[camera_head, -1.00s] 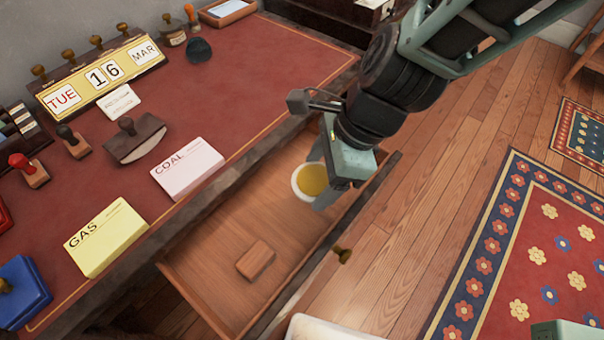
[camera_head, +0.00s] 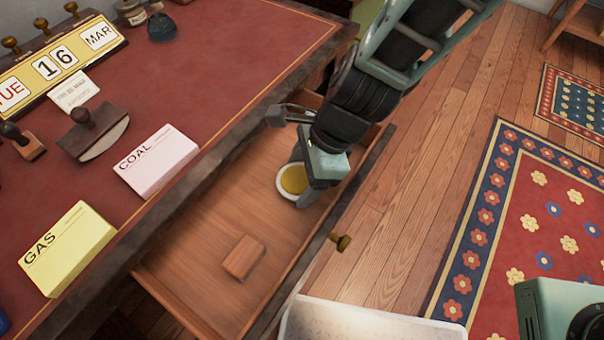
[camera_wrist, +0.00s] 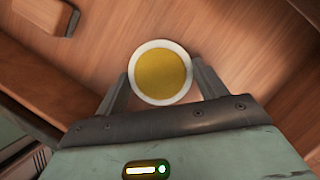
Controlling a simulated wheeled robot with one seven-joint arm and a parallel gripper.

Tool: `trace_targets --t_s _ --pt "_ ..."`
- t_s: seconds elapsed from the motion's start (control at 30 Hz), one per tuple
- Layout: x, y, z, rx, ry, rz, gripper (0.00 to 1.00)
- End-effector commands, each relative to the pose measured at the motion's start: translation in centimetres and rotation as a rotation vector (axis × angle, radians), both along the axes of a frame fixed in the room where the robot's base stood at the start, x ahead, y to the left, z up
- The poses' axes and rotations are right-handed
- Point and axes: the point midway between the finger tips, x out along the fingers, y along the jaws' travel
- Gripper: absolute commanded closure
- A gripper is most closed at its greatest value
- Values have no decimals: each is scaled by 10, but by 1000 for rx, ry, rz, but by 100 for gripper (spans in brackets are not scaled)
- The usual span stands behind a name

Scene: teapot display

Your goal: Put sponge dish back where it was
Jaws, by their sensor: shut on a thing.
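The sponge dish (camera_head: 292,180) is a small round white dish with a yellow sponge in it. My gripper (camera_head: 300,184) is shut on it, inside the open wooden drawer (camera_head: 205,240) near its far right end. In the wrist view the sponge dish (camera_wrist: 161,73) sits between the two fingers of my gripper (camera_wrist: 160,85), one on each side of its rim. The dish looks level. I cannot tell whether its underside touches the drawer floor.
A small wooden block (camera_head: 243,257) lies in the near part of the drawer. The red desk top (camera_head: 225,60) holds a pink COAL pad (camera_head: 156,162), a yellow GAS pad (camera_head: 67,248), stamps and a calendar (camera_head: 55,62). The drawer's middle floor is clear.

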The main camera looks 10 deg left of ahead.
Motion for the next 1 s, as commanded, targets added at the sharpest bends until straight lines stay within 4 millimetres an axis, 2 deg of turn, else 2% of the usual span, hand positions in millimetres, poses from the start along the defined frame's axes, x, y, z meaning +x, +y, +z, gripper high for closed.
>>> trace_targets --t_s 0.3,0.33,0.4,0.67,0.77,0.87,1.0 --pt "0 0 -2 1 0 0 63" --pt "0 0 -2 1 0 0 24" --pt "0 0 -1 0 0 0 8" --pt "0 0 -1 0 -1 0 8" --pt "1 0 5 1 -2 0 8" --pt "3 -4 18 2 -2 -1 8" --pt "7 -14 45 3 -4 -1 8"
